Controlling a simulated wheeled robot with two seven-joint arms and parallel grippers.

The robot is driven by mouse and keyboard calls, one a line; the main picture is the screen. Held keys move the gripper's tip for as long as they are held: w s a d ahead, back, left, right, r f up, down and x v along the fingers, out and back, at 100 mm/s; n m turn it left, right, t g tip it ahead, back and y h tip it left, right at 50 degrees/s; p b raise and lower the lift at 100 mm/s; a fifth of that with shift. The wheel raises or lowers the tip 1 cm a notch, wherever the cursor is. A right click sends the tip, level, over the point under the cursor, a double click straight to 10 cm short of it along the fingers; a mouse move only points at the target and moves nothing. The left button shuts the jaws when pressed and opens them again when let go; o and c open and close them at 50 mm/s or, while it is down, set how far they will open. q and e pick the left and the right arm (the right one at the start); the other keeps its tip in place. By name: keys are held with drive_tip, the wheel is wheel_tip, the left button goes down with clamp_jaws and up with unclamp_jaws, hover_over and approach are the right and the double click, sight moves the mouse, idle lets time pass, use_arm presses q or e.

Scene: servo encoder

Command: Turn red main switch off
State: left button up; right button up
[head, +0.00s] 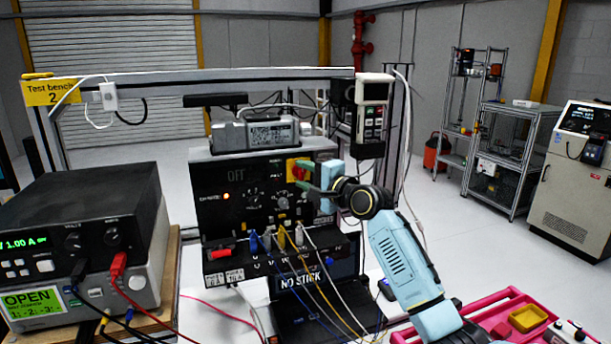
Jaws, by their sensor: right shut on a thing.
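The red main switch (294,173) sits on a yellow plate at the upper right of the black control panel (210,207). My right gripper (304,175) reaches in from the right, with its two dark fingertips one above the other at the switch. It is shut on the red switch, and the fingers hide part of it. The exact angle of the knob is too small to tell. An orange light (227,225) shows on the panel's left side, and its small display seems to read "OFF". My left gripper is not in view.
Several coloured cables (295,265) hang from sockets below the panel. A black power supply (80,215) stands at left. A handheld pendant (371,115) hangs on the frame above my right arm. A pink tray (490,308) lies at lower right.

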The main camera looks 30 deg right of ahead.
drive_tip(key=o, duration=1)
drive_tip(key=shift+s, duration=0.1)
drive_tip(key=s+d+b, duration=0.2)
drive_tip(key=s+b, duration=0.1)
drive_tip(key=s, duration=1)
